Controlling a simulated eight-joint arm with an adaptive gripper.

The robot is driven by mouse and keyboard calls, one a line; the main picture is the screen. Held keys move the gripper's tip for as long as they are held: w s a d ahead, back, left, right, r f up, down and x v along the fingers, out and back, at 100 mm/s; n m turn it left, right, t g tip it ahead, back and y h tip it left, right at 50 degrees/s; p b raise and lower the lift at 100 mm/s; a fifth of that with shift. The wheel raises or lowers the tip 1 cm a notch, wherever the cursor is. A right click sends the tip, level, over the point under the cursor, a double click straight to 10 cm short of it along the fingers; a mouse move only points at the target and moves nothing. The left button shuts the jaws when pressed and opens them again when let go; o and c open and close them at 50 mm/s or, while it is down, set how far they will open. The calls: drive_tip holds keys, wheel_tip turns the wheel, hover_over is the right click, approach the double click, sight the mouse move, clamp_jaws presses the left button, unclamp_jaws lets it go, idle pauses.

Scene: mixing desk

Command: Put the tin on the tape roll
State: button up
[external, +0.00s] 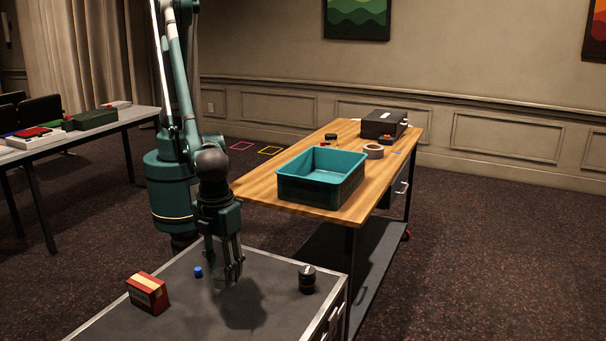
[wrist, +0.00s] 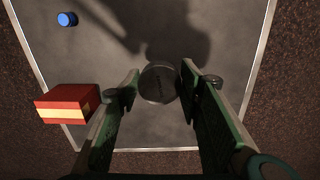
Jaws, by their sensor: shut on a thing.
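The tin, a round dark-grey disc seen from above (wrist: 160,83), sits between the two fingers of my gripper (wrist: 160,78) in the wrist view. My gripper is shut on it. In the external view my gripper (external: 234,272) points down over the grey-topped near table, and the tin cannot be made out clearly there. The tape roll (external: 374,151) lies flat on the wooden desk at the back, just in front of a black case, well away from my gripper.
A teal bin (external: 322,192) stands on the wooden desk (external: 350,211) between my arm and the tape roll. The black case (external: 384,125) is behind the roll. The near table holds a red box (external: 148,293), a small blue cylinder (external: 198,272) and a black jar (external: 307,281).

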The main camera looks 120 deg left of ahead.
drive_tip(key=w+a+r+n+p, duration=0.25)
drive_tip(key=w+a, duration=0.55)
drive_tip(key=a, duration=1)
drive_tip(key=w+a+r+n+p, duration=0.1)
drive_tip(key=w+a+r+n, duration=0.45)
drive_tip(key=a, duration=1.15)
drive_tip(key=w+a+r+n+p, duration=0.15)
drive_tip(key=w+a, duration=0.75)
drive_tip(key=a, duration=0.9)
wheel_tip(320, 180, up, 9)
drive_tip(key=n+p, duration=0.6)
drive_tip(key=n, duration=0.1)
hover_over(373, 146)
drive_tip(key=shift+d+f, duration=0.15)
drive_tip(key=shift+d, duration=0.2)
drive_tip(key=shift+f, duration=0.1)
drive_tip(key=shift+f, duration=3.05)
